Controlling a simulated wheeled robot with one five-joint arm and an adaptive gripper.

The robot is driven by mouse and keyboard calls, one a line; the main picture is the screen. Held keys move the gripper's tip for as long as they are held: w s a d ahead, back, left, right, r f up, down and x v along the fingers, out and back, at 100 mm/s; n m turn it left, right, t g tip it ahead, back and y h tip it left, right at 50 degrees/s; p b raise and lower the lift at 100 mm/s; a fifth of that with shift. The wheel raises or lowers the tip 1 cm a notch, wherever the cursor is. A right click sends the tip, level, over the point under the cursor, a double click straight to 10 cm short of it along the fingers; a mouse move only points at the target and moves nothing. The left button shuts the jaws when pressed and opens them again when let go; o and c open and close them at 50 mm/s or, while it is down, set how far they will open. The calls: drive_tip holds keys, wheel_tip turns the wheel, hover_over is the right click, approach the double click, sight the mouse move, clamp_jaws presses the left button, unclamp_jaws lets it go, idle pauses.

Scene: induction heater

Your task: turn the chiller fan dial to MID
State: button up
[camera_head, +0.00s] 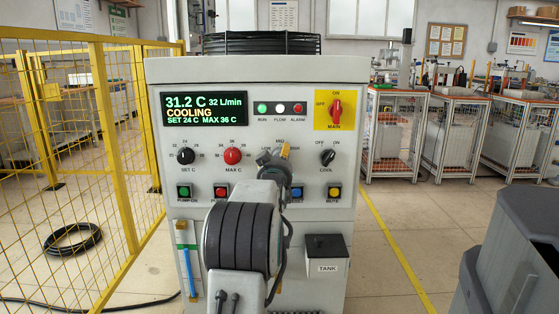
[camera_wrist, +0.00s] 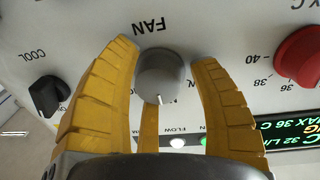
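The chiller fan dial is a grey knob (camera_wrist: 160,72) with a white pointer mark, seen in the wrist view, where the panel appears upside down. Its mark points down in that picture, away from the FAN label (camera_wrist: 149,28), so roughly toward the top of the panel. My gripper (camera_wrist: 166,54) has its yellow fingers on both sides of the knob. A small gap shows at the right finger; contact at the left finger is unclear. In the head view my gripper (camera_head: 284,150) covers the dial and part of its scale. The MID label (camera_head: 281,142) is partly visible above it.
The red MAX C dial (camera_head: 232,156) is left of my gripper and the black COOL dial (camera_head: 327,157) is right. A row of push buttons sits below. The display (camera_head: 205,109) reads COOLING, 31.2 C. A yellow fence (camera_head: 98,120) stands at the left.

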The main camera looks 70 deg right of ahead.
drive_tip(key=shift+o, duration=1)
drive_tip(key=v, duration=1.2)
drive_tip(key=shift+w+a, duration=0.1)
